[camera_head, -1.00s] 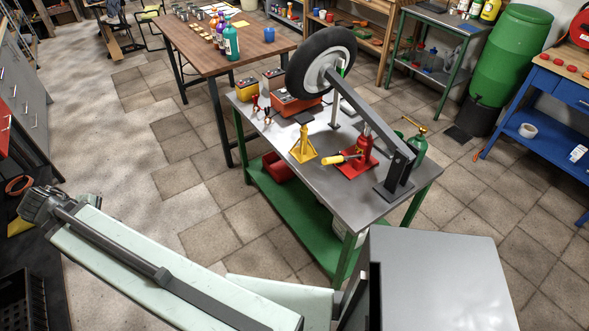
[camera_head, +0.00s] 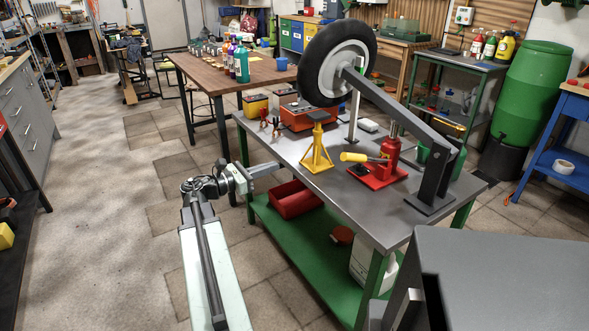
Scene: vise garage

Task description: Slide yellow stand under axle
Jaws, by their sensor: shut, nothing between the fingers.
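The yellow stand (camera_head: 317,152) stands upright on the grey metal bench (camera_head: 310,190), left of the red jack (camera_head: 383,167) with its yellow handle. The axle arm (camera_head: 396,103) is a dark bar sloping up from a post on the bench's right to a wheel (camera_head: 337,63). The stand is in front of and below the wheel, not beneath the bar as seen here. My gripper (camera_head: 272,168) is shut and empty at the bench's left edge, pointing right, left of the stand and apart from it.
Behind the stand are an orange box (camera_head: 303,116), red clamps (camera_head: 270,127) and a slim upright post (camera_head: 354,115). A red bin (camera_head: 293,199) sits on the green lower shelf (camera_head: 290,240). A wooden table (camera_head: 215,72) stands behind. Bench top left of the stand is clear.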

